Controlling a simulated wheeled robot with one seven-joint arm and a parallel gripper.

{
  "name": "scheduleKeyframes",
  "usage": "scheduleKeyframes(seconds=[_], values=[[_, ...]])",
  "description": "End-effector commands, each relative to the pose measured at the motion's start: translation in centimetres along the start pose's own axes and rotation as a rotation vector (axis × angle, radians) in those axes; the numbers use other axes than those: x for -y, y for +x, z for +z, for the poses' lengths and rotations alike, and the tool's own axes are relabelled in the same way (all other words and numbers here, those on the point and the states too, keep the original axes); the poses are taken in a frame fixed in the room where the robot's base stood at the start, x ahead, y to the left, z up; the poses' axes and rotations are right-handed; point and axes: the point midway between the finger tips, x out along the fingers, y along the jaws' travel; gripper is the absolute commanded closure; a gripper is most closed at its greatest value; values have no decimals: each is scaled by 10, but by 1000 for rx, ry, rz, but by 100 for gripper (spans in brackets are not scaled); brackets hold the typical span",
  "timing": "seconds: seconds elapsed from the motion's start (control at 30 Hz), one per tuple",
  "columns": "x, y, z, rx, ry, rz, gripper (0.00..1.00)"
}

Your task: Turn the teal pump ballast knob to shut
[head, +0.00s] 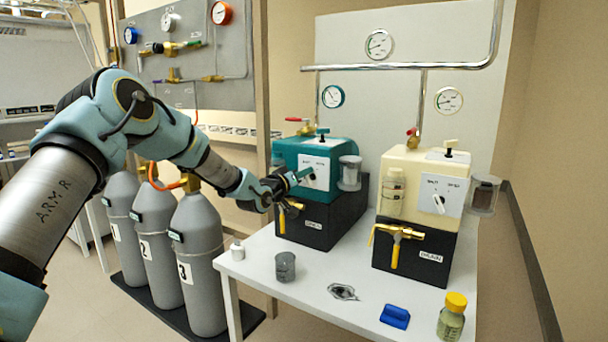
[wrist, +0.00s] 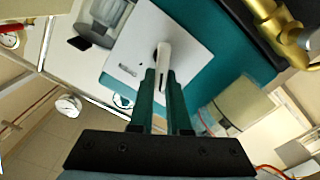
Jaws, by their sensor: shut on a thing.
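The teal pump (head: 325,150) stands on a black base at the left of the white bench. Its white front panel (head: 316,166) carries the ballast knob, which my gripper mostly hides in the head view. In the wrist view the knob (wrist: 164,54) is a pale bar standing out from the white panel (wrist: 185,42). My gripper (head: 304,174) reaches the panel from the left. In the wrist view its two fingers (wrist: 163,78) are shut on the near end of the knob. The panel's printed markings are too small to read.
A cream pump (head: 415,165) with a similar knob stands to the right. A yellow tap (head: 290,208) sits below my gripper. A grey beaker (head: 285,266), blue block (head: 395,316) and yellow-capped bottle (head: 452,318) are on the bench. Grey cylinders (head: 200,260) stand left.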

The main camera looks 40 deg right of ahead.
Motion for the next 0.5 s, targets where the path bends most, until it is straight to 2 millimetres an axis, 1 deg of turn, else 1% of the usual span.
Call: scheduleKeyframes(seconds=[0.03,0.07,0.3,0.5], values=[[1,0,0,0,-1,-2,100],[1,0,0,0,-1,-2,82],[1,0,0,0,0,-1,55],[0,0,0,0,1,-1,55]])
